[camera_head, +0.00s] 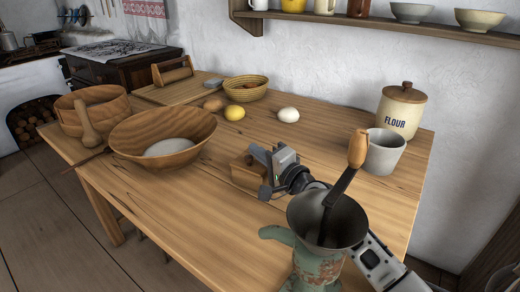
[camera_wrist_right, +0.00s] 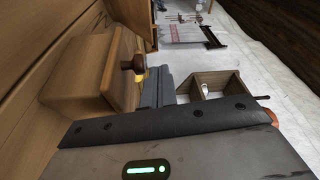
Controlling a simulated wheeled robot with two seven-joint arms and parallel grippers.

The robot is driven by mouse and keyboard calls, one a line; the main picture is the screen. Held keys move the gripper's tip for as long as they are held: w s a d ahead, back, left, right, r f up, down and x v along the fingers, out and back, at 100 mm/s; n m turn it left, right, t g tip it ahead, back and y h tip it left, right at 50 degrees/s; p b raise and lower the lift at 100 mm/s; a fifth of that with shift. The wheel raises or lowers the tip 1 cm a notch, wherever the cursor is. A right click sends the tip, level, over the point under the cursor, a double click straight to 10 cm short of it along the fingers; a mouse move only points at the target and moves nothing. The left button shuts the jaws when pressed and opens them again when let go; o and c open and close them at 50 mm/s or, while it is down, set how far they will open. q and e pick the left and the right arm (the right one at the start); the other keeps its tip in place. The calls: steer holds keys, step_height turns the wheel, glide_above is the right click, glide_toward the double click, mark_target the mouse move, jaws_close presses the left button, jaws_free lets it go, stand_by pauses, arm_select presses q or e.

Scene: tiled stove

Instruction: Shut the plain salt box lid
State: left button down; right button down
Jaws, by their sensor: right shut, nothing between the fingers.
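The plain salt box (camera_head: 243,174) is a small wooden box near the middle of the table, left of my right gripper. In the right wrist view the box (camera_wrist_right: 75,80) shows large at the left, with its lid (camera_wrist_right: 121,75) and a small dark knob (camera_wrist_right: 132,62). The lid appears to lie down on the box; I cannot tell whether a thin gap remains. My right gripper (camera_head: 262,165) is shut and empty, close beside the box at the knob side. Its dark fingers (camera_wrist_right: 157,88) show near the knob; contact is unclear. My left gripper is not in view.
A green vessel (camera_head: 318,266) with a wood-handled tool stands in front, beside my right arm. A wooden bowl (camera_head: 190,136) is left of the box. An egg (camera_head: 288,115) and lemon (camera_head: 235,113) lie behind. A grey cup (camera_head: 384,153) and flour jar (camera_head: 400,108) stand right. The front-left tabletop is clear.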

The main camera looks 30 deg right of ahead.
mark_target(259, 166)
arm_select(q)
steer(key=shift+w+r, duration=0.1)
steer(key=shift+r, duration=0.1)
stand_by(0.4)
